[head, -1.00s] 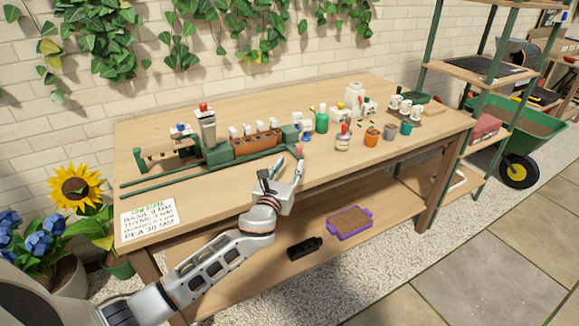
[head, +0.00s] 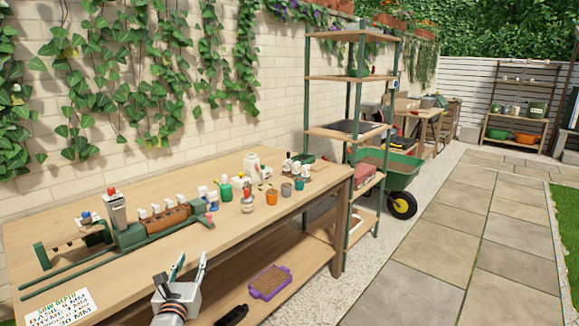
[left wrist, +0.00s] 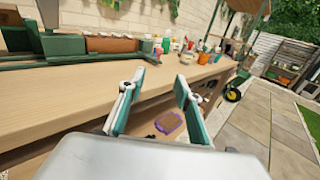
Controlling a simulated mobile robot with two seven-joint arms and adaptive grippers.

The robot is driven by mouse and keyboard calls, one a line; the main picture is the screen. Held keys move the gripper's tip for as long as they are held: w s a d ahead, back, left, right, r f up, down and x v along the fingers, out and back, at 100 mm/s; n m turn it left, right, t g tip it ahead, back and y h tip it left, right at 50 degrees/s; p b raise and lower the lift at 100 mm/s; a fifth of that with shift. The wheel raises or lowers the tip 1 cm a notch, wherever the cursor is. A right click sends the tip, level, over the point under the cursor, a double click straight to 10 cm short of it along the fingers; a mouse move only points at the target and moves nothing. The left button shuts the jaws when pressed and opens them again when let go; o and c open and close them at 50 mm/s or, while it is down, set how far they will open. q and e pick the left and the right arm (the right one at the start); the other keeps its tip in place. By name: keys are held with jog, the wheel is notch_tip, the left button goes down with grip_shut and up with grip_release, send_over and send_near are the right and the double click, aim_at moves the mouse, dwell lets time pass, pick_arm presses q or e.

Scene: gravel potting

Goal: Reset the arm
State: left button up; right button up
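My left gripper (head: 188,268) is in front of the wooden potting bench (head: 80,272), near its front edge. Its two fingers stand apart with nothing between them. In the left wrist view the fingers (left wrist: 156,92) are also spread and empty, and the bench top (left wrist: 60,110) lies beyond them. My right gripper is in neither view.
On the bench stand a green rail device (head: 130,235) with a brown block (head: 168,220), an orange pot (head: 271,197) and a green cup (head: 226,192). A purple tray (head: 270,281) is on the lower shelf. A wheelbarrow (head: 385,165) stands behind the rack. Paving (head: 440,240) at right is clear.

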pick_arm(q)
jog(key=s+d+f+n+g+h+p, duration=0.1)
jog(key=s+d+f+n+g, duration=0.15)
jog(key=s+f+n, duration=0.6)
jog(key=s+d+f+n+g+h+p, duration=0.1)
jog(key=s+d+f+n+g+h, duration=0.15)
jog(key=s+f+n, duration=0.6)
jog(key=s+d+f+n+g, duration=0.1)
jog(key=s+f+n, duration=0.2)
jog(key=s+n, duration=0.4)
jog(key=s+d+f+n+g+p, duration=0.1)
jog(key=s+f+n, duration=0.3)
jog(key=s, duration=1.4)
jog(key=n, duration=0.3)
jog(key=shift+d, duration=0.15)
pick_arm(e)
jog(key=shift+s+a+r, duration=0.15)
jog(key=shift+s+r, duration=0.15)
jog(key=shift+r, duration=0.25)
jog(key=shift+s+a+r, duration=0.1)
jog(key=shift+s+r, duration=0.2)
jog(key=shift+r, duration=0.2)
pick_arm(q)
jog(key=shift+f, duration=0.1)
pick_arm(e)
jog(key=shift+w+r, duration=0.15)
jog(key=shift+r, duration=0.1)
